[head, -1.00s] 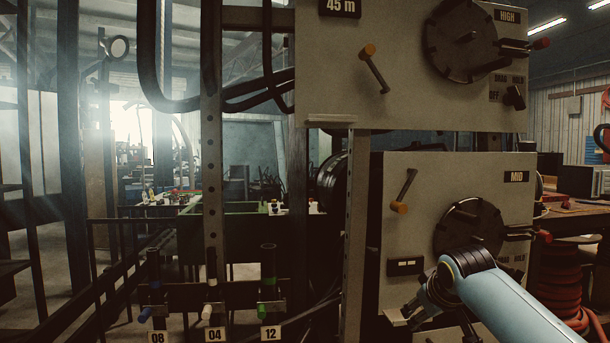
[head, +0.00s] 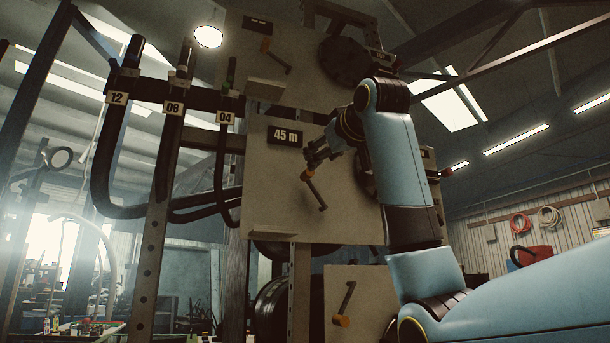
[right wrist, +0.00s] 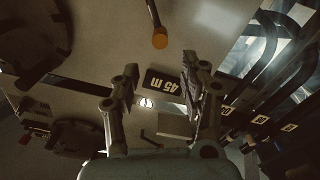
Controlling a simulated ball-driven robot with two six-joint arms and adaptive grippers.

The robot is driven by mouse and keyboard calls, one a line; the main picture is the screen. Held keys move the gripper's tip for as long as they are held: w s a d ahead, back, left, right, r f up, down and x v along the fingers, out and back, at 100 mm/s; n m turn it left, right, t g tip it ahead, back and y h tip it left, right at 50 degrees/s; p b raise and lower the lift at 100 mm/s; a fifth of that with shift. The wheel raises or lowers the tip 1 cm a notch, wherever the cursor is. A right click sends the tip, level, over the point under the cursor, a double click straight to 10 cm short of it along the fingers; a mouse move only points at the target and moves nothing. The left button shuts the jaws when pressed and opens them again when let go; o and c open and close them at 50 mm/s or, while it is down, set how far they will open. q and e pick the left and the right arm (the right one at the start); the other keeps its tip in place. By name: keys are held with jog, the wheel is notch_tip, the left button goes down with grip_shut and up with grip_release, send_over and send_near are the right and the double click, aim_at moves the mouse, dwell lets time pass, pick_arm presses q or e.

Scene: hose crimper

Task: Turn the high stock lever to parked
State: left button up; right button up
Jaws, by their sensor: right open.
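The orange-tipped lever (head: 316,193) is on the pale panel (head: 275,200) with the 45 m display, the panel labelled HIGH earlier. In the head view its orange end is up left and its shaft slants down right. My right gripper (head: 316,152) is just above the orange end. In the right wrist view the orange knob (right wrist: 160,40) lies beyond the fingertips of my open, empty right gripper (right wrist: 163,85), apart from them. The panel's dark round hub (right wrist: 35,40) is at the left there. My right arm hides much of that panel's right side in the head view. My left gripper is not in view.
An upper panel (head: 260,75) has a similar orange-tipped lever (head: 267,46). A lower panel (head: 335,285) has another (head: 342,318). Hoses tagged 12, 08 and 04 (head: 226,118) hang to the left beside metal uprights (head: 160,230).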

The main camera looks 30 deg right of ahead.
aim_at(306, 173)
jog(key=p+x, duration=0.2)
jog(key=x, duration=0.8)
jog(key=shift+w+d+f, duration=0.1)
jog(key=shift+w+d, duration=0.1)
jog(key=shift+w, duration=0.15)
grip_shut()
